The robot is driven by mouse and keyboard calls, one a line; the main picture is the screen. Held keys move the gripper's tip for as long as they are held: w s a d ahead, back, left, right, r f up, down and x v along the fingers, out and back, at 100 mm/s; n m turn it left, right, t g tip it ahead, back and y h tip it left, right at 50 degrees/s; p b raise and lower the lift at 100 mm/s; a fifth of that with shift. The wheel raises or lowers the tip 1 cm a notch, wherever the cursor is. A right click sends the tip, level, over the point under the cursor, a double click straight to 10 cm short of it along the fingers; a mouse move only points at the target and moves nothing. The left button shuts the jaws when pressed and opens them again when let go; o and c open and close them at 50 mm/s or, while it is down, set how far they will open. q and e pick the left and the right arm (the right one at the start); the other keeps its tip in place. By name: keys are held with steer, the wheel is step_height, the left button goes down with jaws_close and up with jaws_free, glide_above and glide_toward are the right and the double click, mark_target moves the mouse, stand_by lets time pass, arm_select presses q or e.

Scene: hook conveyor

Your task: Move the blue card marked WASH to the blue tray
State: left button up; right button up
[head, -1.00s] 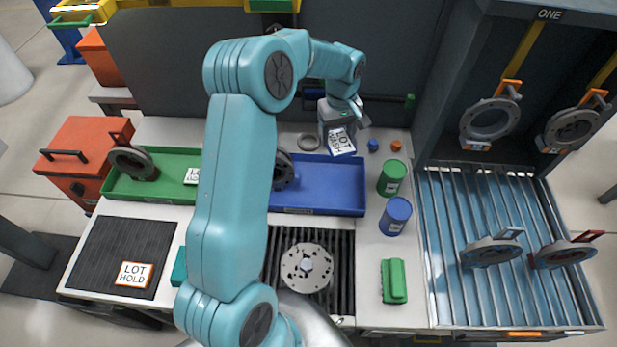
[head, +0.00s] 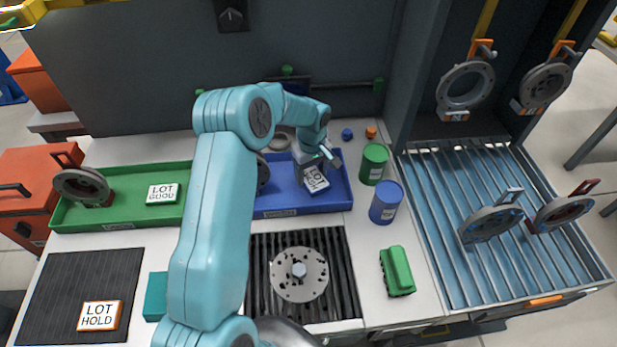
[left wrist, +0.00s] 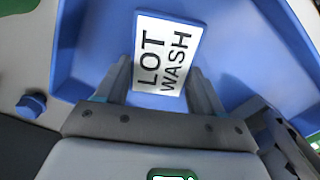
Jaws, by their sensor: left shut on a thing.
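The blue-edged card marked LOT WASH (head: 316,181) is in the right part of the blue tray (head: 330,206), low inside its walls. My left gripper (head: 318,163) is shut on the card. The left wrist view shows the card (left wrist: 165,55) between the two fingers (left wrist: 165,88), with the tray floor (left wrist: 235,50) around it. I cannot tell whether the card touches the floor. My right gripper is not in view.
A round grey part (head: 262,172) is at the tray's left, partly behind my arm. Green (head: 373,163) and blue (head: 386,203) cans stand right of the tray. The green tray (head: 120,220) holds the LOT GOOD card (head: 163,194). The LOT HOLD card (head: 99,315) lies on a dark mat.

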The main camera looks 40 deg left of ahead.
arm_select(q)
steer(key=shift+w+f, duration=0.15)
steer(key=shift+f, duration=0.25)
steer(key=shift+r, duration=0.15)
steer(key=shift+f, duration=0.25)
steer(key=o, duration=1)
steer(key=shift+r, duration=0.15)
